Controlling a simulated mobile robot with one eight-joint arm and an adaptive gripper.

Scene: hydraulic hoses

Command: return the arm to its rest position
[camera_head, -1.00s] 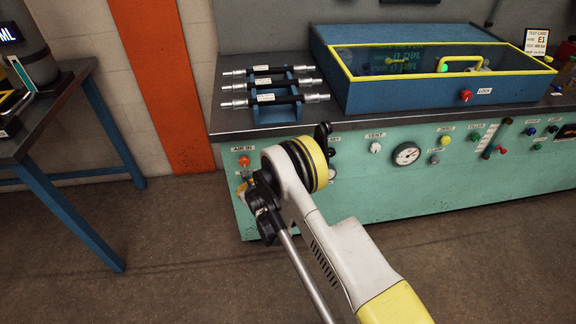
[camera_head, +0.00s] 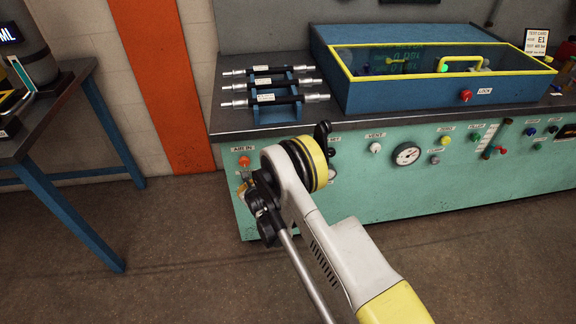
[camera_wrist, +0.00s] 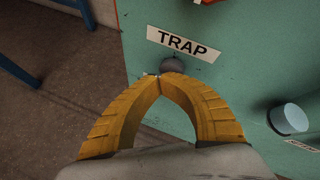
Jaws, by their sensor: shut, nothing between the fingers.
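My gripper (camera_wrist: 160,80) shows in the wrist view with its two yellow fingers arched and their tips together, with nothing between them. The tips appear in front of a dark round knob (camera_wrist: 173,64) under the TRAP label (camera_wrist: 184,44) on the green bench front; whether they touch it I cannot tell. In the head view my arm (camera_head: 335,235) reaches from the lower right toward the bench's left end. There my gripper is mostly hidden behind the wrist, near the orange AIR IN knob (camera_head: 244,161).
The bench (camera_head: 440,190) carries a rack (camera_head: 272,112) of hoses and a blue box (camera_head: 430,97) with a clear, yellow-framed lid. A gauge (camera_head: 406,154) and several knobs line its front. A dark table (camera_head: 60,100) stands left. Bare floor (camera_head: 170,240) lies between.

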